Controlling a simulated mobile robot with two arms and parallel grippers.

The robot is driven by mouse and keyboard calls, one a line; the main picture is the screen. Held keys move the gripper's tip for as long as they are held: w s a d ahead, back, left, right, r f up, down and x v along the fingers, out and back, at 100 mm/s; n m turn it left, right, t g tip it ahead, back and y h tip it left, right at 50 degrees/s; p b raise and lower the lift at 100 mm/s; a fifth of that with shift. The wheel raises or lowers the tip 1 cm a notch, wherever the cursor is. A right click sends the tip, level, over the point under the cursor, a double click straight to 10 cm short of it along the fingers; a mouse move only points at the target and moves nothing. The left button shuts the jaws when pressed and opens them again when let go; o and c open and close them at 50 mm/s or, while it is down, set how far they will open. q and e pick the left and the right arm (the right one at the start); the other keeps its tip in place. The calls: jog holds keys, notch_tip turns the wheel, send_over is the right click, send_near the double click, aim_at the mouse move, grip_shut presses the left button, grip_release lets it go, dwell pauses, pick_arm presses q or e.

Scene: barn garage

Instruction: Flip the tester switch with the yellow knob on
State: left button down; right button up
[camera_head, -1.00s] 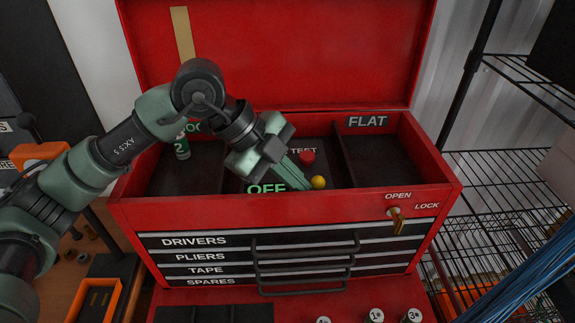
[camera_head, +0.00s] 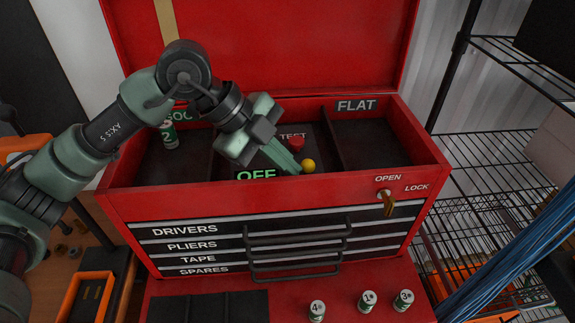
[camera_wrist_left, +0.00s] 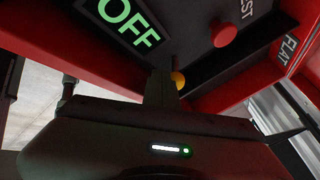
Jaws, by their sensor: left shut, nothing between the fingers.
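The yellow knob (camera_head: 308,166) of the tester switch shows in the middle compartment of the red toolbox, near its front wall. A lit green OFF sign (camera_head: 256,175) is to its left, and a red button (camera_head: 297,143) by the TEST label is behind it. My left gripper (camera_head: 297,171) is shut and empty, its fingertips right beside the left of the knob; I cannot tell whether they touch. In the left wrist view the yellow knob (camera_wrist_left: 178,80) shows just past the fingertips, partly hidden by them, with the OFF sign (camera_wrist_left: 125,22) at upper left. My right gripper is not in view.
The toolbox (camera_head: 270,204) has its lid up and a key (camera_head: 387,203) in its front lock. A numbered can (camera_head: 169,134) stands in the left compartment. Several more cans stand in front at the bottom. The right compartment (camera_head: 375,147) looks empty. A wire shelf stands at right.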

pick_arm(q)
jog(key=shift+w, duration=0.15)
jog(key=shift+w+a+r+b, duration=0.15)
jog(key=shift+w+b, duration=0.5)
jog(key=shift+b, duration=0.1)
jog(key=shift+w+a+r, duration=0.1)
jog(key=shift+w, duration=0.6)
jog(key=shift+r+p, duration=0.5)
jog(key=shift+r, duration=0.35)
jog(key=shift+s, duration=0.1)
jog(key=shift+a, duration=0.1)
